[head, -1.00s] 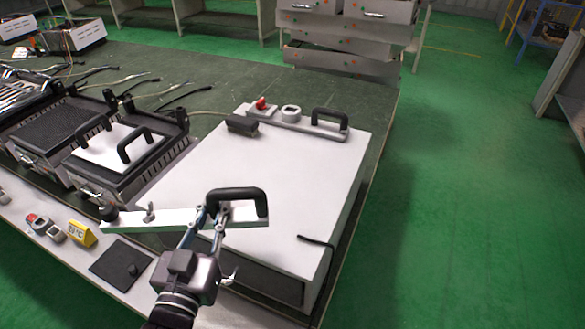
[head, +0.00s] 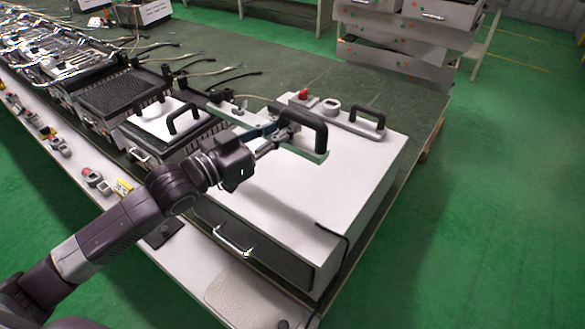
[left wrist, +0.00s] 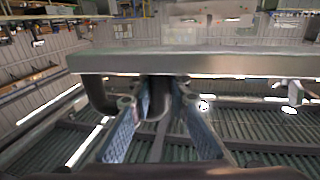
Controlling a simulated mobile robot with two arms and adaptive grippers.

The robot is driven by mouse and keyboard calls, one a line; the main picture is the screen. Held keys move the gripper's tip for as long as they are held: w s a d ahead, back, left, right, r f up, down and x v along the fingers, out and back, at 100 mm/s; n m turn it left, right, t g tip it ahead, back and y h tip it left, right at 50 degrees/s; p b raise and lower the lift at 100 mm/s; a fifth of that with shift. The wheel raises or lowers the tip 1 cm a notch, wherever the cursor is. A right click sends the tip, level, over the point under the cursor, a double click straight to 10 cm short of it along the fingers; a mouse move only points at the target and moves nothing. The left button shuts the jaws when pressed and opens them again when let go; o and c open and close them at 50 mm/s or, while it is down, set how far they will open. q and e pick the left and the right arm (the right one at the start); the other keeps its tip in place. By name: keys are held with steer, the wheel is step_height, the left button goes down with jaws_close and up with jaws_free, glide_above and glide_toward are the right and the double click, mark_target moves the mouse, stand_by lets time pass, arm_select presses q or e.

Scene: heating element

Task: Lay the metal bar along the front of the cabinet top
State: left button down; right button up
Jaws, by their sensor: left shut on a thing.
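The metal bar (head: 318,155) is a long pale strip with a black handle (head: 318,132) near its right end. It slants above the cabinet top (head: 350,175), from the back left toward the right. My left gripper (head: 278,138) is shut on the bar's black handle. In the left wrist view the bar (left wrist: 200,62) crosses above the blue-padded fingers (left wrist: 160,125), with the dark handle between them. The white cabinet has a dark front with a metal handle (head: 232,240). My arm hides part of the cabinet's left side. My right gripper is in neither view.
A dark cable (head: 335,233) hangs at the front right corner. Open units (head: 115,95) stand to the left. The front of the top looks clear.

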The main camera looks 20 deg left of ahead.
arm_select(q)
step_height(320, 180, down, 12)
steer(key=shift+f, duration=2.85)
steer(key=shift+f, duration=0.15)
steer(key=c, duration=1.8)
jaws_free()
